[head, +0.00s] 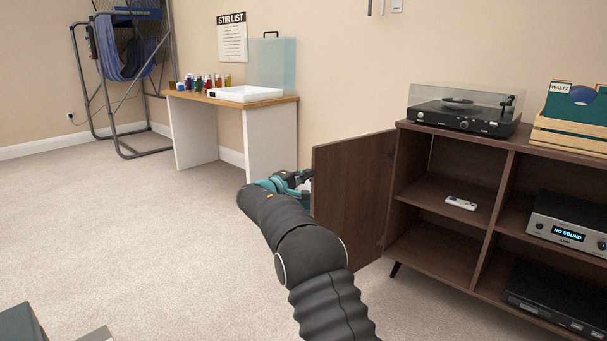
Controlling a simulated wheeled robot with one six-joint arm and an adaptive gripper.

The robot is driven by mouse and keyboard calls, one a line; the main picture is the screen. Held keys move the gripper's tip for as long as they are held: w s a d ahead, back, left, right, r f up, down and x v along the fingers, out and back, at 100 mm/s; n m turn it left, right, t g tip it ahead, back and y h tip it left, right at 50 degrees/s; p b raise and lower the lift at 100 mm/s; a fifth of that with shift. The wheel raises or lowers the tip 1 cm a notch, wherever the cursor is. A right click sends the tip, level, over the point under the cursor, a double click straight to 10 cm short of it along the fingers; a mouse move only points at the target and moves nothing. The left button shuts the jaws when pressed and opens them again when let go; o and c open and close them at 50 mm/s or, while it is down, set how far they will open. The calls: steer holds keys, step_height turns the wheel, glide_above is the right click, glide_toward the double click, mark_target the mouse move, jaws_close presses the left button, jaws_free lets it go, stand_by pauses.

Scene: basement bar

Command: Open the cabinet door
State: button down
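The cabinet (404,226) is a dark brown wooden unit on the right, with open shelves. Its left door (350,195) stands swung wide open, hinged at the cabinet's left side and reaching out to the left. The compartment behind it is exposed, with a small white device (461,203) on its shelf. My gripper (304,182) is at the door's free left edge, at the end of my dark arm. The fingers are small and partly hidden by the wrist and door edge, so I cannot tell whether they touch or grip it.
A turntable (465,108) and a wooden record crate (570,130) sit on the cabinet top. An amplifier (568,228) and a black player (556,297) fill the right shelves. A white-legged table (272,140) with small bottles stands behind my arm. Carpet (120,230) is clear to the left.

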steer(key=s+d+v, duration=0.1)
steer(key=v, duration=0.9)
steer(key=s+d+f+n+g+y, duration=0.1)
steer(key=s+f+g+y, duration=0.3)
steer(key=f, duration=0.8)
steer(key=s+d+f+m+g, duration=0.1)
steer(key=s+d+f+g, duration=0.15)
steer(key=s, duration=0.75)
steer(key=s+d+r+m+y+p, duration=0.2)
steer(key=s+r, duration=0.3)
steer(key=s, duration=0.7)
steer(key=s+d+r+m+y+p, duration=0.2)
steer(key=s+d+r+m+y, duration=0.2)
steer(key=s, duration=0.9)
steer(key=s+d+r+m+y+p, duration=0.2)
steer(key=s+r, duration=0.4)
steer(key=s, duration=0.7)
steer(key=shift+s+d+r+m+y, duration=0.15)
steer(key=shift+d+r+m+y, duration=0.3)
steer(key=shift+d, duration=0.65)
